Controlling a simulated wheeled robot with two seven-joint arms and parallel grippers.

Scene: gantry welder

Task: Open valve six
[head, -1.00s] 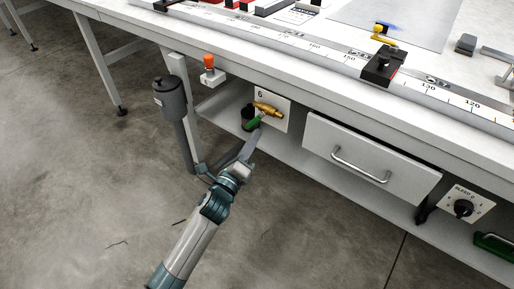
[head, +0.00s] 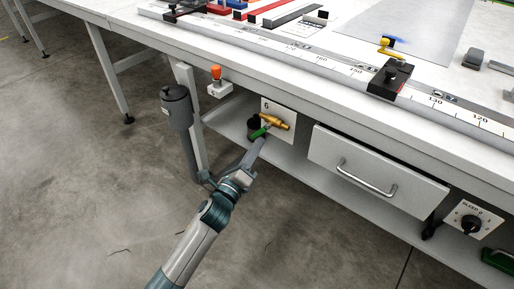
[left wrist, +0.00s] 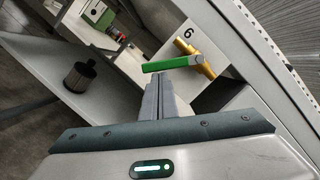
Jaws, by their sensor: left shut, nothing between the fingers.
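Valve six is a brass valve (head: 276,121) with a green lever handle (head: 260,132), on a white plate marked 6 (head: 289,111) under the bench. In the left wrist view the brass body (left wrist: 197,54) is above and right of centre. There the green handle (left wrist: 166,64) points left across the view from the body. My left gripper (head: 261,142) is shut and empty, its tips close to the handle. In the left wrist view the shut fingers (left wrist: 158,84) end just below the handle. I cannot tell whether they touch it. My right gripper is out of view.
A drawer (head: 375,172) is right of the valve, with a bleed knob (head: 469,223) beyond it. A grey canister (head: 176,107) and an orange-topped switch (head: 216,80) are to the left. A dark cylinder (left wrist: 80,76) stands on the shelf behind the handle.

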